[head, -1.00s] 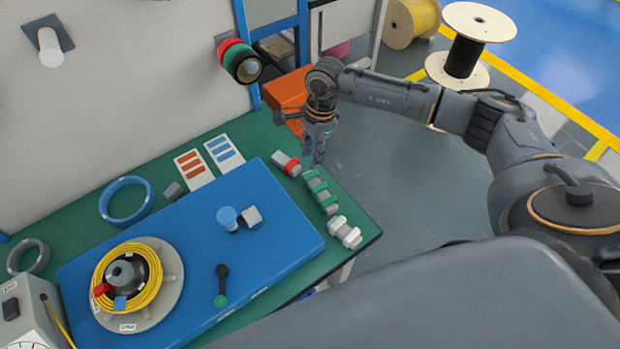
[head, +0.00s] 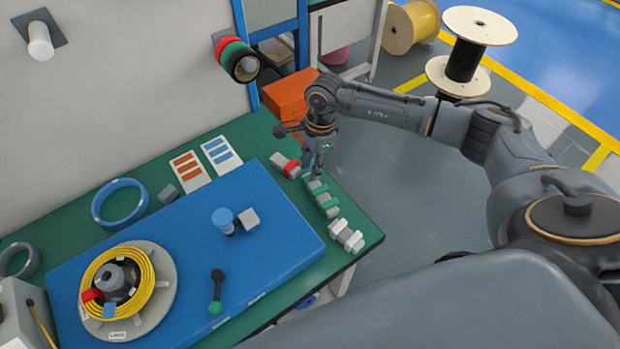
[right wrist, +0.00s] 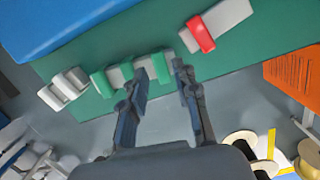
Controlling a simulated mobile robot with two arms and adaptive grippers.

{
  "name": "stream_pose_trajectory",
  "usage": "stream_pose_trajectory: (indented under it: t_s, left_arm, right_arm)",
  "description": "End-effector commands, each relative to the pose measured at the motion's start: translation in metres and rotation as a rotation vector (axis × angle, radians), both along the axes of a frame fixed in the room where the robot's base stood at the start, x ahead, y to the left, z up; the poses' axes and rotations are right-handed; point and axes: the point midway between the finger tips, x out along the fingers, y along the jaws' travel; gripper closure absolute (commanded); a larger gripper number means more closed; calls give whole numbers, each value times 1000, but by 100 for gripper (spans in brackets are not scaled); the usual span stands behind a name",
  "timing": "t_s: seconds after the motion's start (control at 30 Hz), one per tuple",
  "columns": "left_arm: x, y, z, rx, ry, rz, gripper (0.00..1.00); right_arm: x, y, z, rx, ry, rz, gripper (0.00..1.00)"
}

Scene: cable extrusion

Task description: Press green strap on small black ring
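Green straps (head: 328,204) sit on a grey holder at the table's right edge; they also show in the right wrist view (right wrist: 103,84). My right gripper (head: 314,172) is above the far end of that holder, pointing down. In the right wrist view my right gripper (right wrist: 160,82) is open, with its fingers on either side of the far green strap (right wrist: 160,66). I cannot tell whether they touch it. My left gripper is not in view.
The blue board (head: 255,268) covers much of the green table (head: 65,225). A holder with a red strap (head: 291,168) and one with white straps (head: 345,235) flank the green one. An orange box (head: 288,95) stands beyond the table's far edge.

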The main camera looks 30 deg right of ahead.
Motion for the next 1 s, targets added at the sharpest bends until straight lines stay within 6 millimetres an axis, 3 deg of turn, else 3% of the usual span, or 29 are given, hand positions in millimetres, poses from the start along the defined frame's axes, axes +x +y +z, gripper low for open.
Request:
stream_pose_trajectory:
  t_s: [1.0]
  left_arm:
    - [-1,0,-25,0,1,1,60]
  right_arm:
    - [0,0,-26,0,0,0,70]
